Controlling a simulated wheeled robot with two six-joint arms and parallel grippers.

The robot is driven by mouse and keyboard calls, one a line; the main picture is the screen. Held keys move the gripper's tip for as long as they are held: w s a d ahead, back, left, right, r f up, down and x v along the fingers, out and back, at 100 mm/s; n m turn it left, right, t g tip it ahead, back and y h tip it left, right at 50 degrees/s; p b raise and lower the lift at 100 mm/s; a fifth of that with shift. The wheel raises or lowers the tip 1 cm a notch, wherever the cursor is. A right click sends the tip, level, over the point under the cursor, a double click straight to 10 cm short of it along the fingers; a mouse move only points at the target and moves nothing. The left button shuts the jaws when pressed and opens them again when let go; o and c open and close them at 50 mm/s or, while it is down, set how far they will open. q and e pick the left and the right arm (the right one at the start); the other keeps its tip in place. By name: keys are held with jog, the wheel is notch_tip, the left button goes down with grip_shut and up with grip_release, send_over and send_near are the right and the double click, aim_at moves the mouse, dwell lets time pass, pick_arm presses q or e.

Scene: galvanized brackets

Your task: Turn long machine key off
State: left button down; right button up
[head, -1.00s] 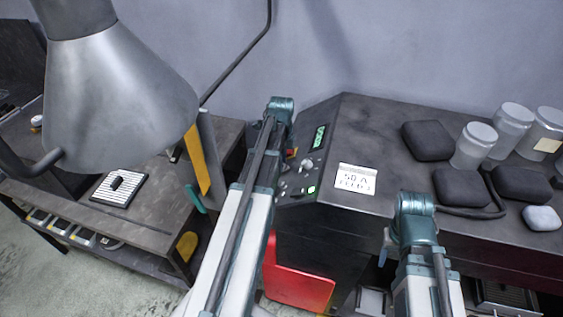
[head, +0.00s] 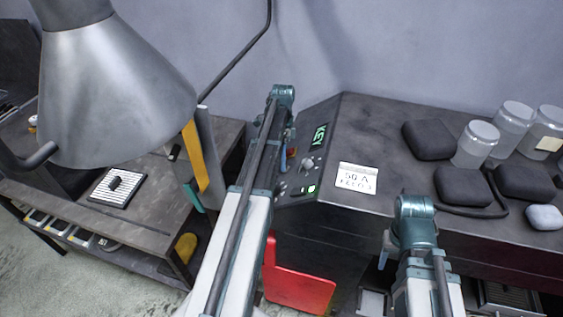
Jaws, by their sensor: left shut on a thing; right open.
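The machine's sloped control panel (head: 306,160) is at the middle, with a green display (head: 319,136) that appears to read "KEY". It also has a knob (head: 308,165) and a lit green button (head: 312,189). My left arm reaches over the panel's left side. My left gripper (head: 285,160) is mostly hidden by that arm, at the panel's left edge. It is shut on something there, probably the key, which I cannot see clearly. My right gripper (head: 384,248) is open, low in front of the dark bench, partly hidden by its wrist.
A white card (head: 356,179) lies on the dark bench (head: 375,130) beside the panel. Dark pads (head: 429,140) and glass jars (head: 473,145) stand to the right. A grey lamp shade (head: 115,90) hangs at upper left. A red panel (head: 298,290) is below.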

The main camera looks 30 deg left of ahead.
pick_arm(q)
jog(key=shift+n, duration=0.5)
jog(key=shift+c, duration=2)
grip_release()
jog(key=p+v, duration=1.2)
jog(key=v, duration=0.1)
jog(key=shift+w+a+r, duration=0.25)
jog(key=shift+w+a, duration=0.1)
jog(key=shift+w, duration=0.05)
